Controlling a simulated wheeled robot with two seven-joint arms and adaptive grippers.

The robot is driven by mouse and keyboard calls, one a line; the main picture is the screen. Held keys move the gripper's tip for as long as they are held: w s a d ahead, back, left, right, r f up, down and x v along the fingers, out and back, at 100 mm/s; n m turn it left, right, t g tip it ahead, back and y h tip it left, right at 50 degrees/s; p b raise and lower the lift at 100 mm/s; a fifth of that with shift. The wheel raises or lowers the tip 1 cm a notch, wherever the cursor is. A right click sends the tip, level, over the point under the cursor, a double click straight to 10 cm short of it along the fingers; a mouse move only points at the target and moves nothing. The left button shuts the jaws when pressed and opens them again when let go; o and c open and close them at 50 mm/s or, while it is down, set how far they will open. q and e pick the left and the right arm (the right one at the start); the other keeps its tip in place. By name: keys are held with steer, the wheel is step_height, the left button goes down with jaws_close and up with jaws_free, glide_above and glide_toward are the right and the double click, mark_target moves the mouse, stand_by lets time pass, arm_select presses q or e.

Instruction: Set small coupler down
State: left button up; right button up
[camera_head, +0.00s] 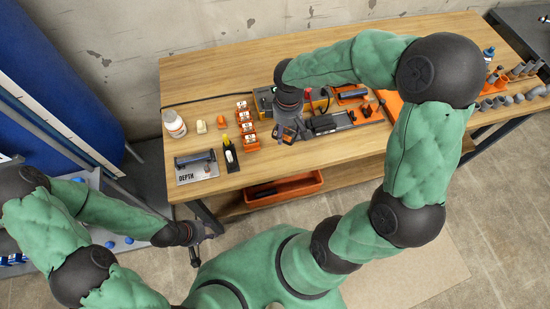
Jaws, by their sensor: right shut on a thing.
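My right gripper (287,134) points down over the middle of the wooden workbench, just left of a dark tray with black parts. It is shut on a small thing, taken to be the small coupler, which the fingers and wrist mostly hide. I cannot tell whether the held piece touches the bench. My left gripper (207,231) hangs low in front of the bench's left end, away from the bench top. Its fingers are too small to read as open or shut.
The workbench (200,75) has a clear back strip. Left of my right gripper are an orange rack (250,134), a black-and-yellow tool (230,155), a depth gauge board (197,174) and a white bottle (174,123). Grey pipe fittings (500,101) stand far right. An orange bin (284,190) sits below.

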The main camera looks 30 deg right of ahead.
mark_target(291, 144)
steer(key=s+d+n, duration=0.6)
steer(key=s+n, duration=0.2)
steer(key=s, duration=0.2)
steer(key=shift+n, duration=0.3)
steer(key=w+a+f+b, duration=0.1)
steer(key=w, duration=0.1)
steer(key=w+a+f+b, duration=0.1)
steer(key=w+a+f, duration=0.1)
steer(key=w+a+f+b, duration=0.1)
steer(key=w+a+f, duration=0.1)
steer(key=w, duration=0.1)
steer(key=shift+a, duration=0.25)
steer(key=w+f, duration=0.1)
steer(key=w+a+f+b, duration=0.1)
steer(key=f, duration=0.1)
steer(key=w+a+f+b, duration=0.1)
steer(key=shift+w+f, duration=0.1)
steer(key=shift+f, duration=0.1)
steer(key=shift+w+a+f+b, duration=0.15)
steer(key=shift+f+b, duration=0.45)
steer(key=shift+f, duration=0.4)
steer(key=shift+w+a+f+b, duration=0.15)
steer(key=shift+f+b, duration=0.4)
steer(key=shift+f, duration=0.4)
steer(key=shift+f, duration=0.15)
steer(key=o, duration=1.2)
steer(key=shift+c, duration=0.2)
